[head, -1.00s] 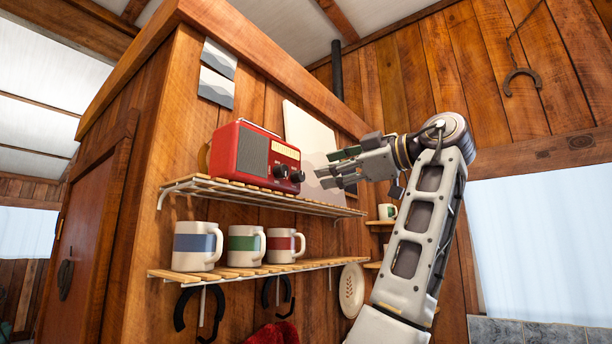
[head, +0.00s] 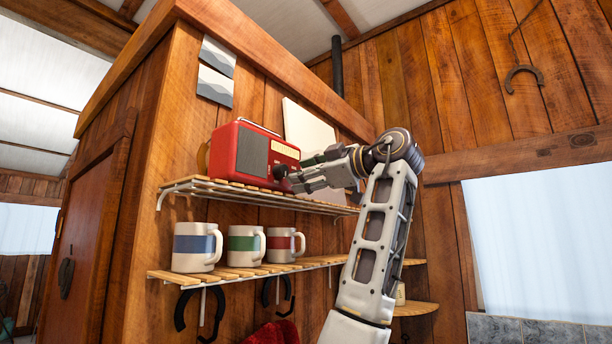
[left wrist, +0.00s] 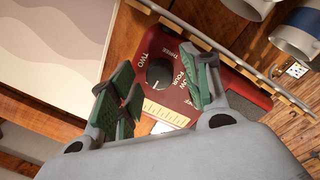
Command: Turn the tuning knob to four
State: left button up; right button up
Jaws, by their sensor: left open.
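The red radio (head: 228,150) stands on the upper slatted shelf, with a grey speaker grille and a cream dial strip. In the left wrist view its red front (left wrist: 188,103) shows a dark round knob (left wrist: 159,74) with printed number words around it, including TWO, THREE and FOUR. A pale mark shows on the knob; I cannot tell exactly which word it points to. My left gripper (head: 292,178) is at the radio's right front. Its green-padded fingers (left wrist: 165,78) are open, on either side of the knob in the picture, with no clear contact. The other knob is not clearly visible.
The upper shelf (head: 240,196) runs under the radio. Several mugs, including a blue-banded one (head: 196,247), stand on the lower shelf (head: 225,273), with hooks below. A pale board (head: 308,128) leans on the wall behind my gripper. Open room lies right of my arm.

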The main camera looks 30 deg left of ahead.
pick_arm(q)
jog(key=c, duration=1.1)
jog(key=shift+o, duration=0.2)
